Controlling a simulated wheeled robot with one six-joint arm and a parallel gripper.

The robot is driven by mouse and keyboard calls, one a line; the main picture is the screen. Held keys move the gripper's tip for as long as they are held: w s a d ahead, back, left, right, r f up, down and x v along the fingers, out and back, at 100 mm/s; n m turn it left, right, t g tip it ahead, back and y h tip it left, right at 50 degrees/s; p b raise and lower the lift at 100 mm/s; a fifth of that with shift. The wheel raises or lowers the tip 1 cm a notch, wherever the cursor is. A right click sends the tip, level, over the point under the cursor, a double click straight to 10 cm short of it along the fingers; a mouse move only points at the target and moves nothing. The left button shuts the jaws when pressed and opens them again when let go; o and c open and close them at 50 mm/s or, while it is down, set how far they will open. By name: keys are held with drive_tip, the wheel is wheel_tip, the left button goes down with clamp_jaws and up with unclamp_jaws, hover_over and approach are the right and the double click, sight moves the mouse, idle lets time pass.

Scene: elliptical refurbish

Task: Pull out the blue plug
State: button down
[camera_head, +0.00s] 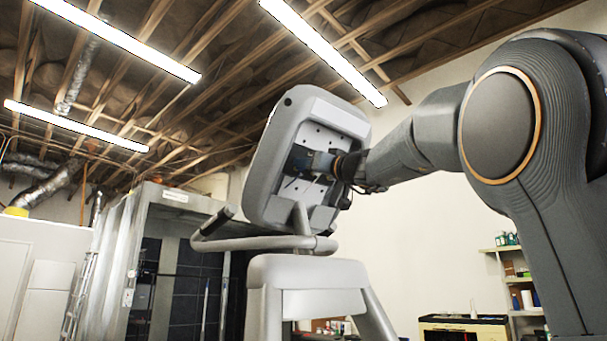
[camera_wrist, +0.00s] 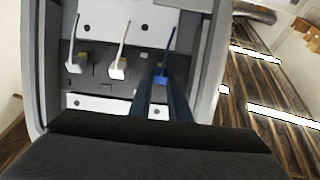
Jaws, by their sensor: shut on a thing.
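The blue plug (camera_wrist: 160,72) is in the right part of the dark socket panel (camera_wrist: 105,82) in the wrist view, with a blue cable rising from it. My gripper (camera_wrist: 163,83) is shut on the blue plug, its fingers hiding the plug's lower part. Whether the plug is fully seated cannot be told. In the head view my gripper (camera_head: 320,162) reaches from the right into the back of the grey console (camera_head: 290,140); the plug cannot be made out there.
Two white plugs, the left one (camera_wrist: 77,66) and the middle one (camera_wrist: 118,70), sit left of the blue plug with cables rising. The console's raised side walls flank the panel. A grey handlebar (camera_head: 265,243) and machine frame (camera_head: 300,270) stand below the console.

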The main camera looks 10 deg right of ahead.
drive_tip(key=shift+f, duration=0.25)
drive_tip(key=c, duration=1.6)
unclamp_jaws()
drive_tip(key=shift+s+d+r, duration=0.1)
drive_tip(key=shift+c, duration=0.2)
drive_tip(key=shift+s, duration=0.1)
drive_tip(key=b+v, duration=0.5)
drive_tip(key=v, duration=0.2)
drive_tip(key=shift+s, duration=0.3)
drive_tip(key=shift+d, duration=0.15)
